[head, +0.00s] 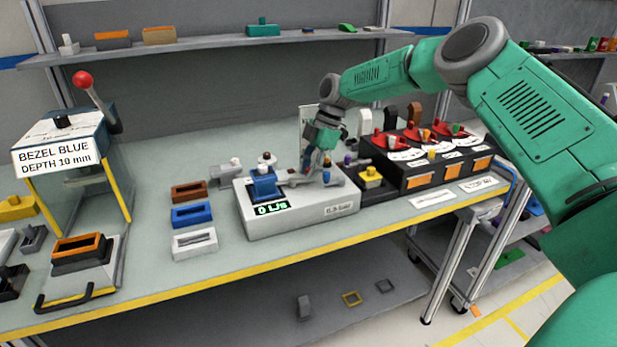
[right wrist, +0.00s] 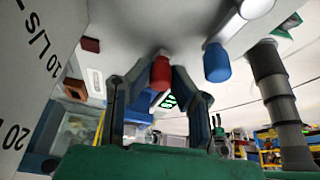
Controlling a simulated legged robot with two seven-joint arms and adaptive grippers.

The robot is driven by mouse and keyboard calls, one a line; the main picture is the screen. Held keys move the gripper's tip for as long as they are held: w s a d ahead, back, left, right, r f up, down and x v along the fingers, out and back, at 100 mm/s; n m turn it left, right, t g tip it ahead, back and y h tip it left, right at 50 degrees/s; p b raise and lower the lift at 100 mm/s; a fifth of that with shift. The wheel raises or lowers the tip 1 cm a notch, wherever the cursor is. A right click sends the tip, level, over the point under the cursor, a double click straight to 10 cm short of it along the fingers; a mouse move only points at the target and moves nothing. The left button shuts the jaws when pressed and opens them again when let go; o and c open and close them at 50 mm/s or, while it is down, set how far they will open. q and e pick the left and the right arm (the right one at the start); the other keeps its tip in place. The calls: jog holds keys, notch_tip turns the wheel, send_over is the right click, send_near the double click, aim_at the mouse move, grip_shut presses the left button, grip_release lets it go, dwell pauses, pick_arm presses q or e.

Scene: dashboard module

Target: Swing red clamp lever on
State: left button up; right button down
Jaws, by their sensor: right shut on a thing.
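My right gripper (head: 308,168) reaches down over the white test box (head: 300,222) near the middle of the bench. In the right wrist view its two fingers (right wrist: 160,85) are closed around a red grip (right wrist: 160,70), which looks like the clamp lever's handle. In the head view the fingers hide most of this lever. A blue-tipped lever (right wrist: 216,62) stands beside the gripper, apart from it. A blue block (head: 264,186) sits on the box's left part, above a display reading 0 L/s (head: 272,208). My left gripper is not in view.
A press with a red ball handle (head: 82,80) stands at the left. Brown, blue (head: 192,215) and white bezels lie left of the box. A black unit with red dials (head: 425,160) and a yellow part (head: 370,178) stand close on the right.

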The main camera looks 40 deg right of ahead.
jog(key=shift+w+d+f+n, duration=0.1)
jog(key=shift+f+n, duration=0.05)
jog(key=shift+n, duration=0.25)
jog(key=c, duration=1.5)
grip_release()
jog(key=shift+o, duration=0.2)
jog(key=shift+w+f, duration=0.1)
jog(key=shift+w, duration=0.05)
jog(key=shift+d, duration=0.1)
notch_tip(320, 180, up, 10)
jog(key=shift+w+f, duration=0.1)
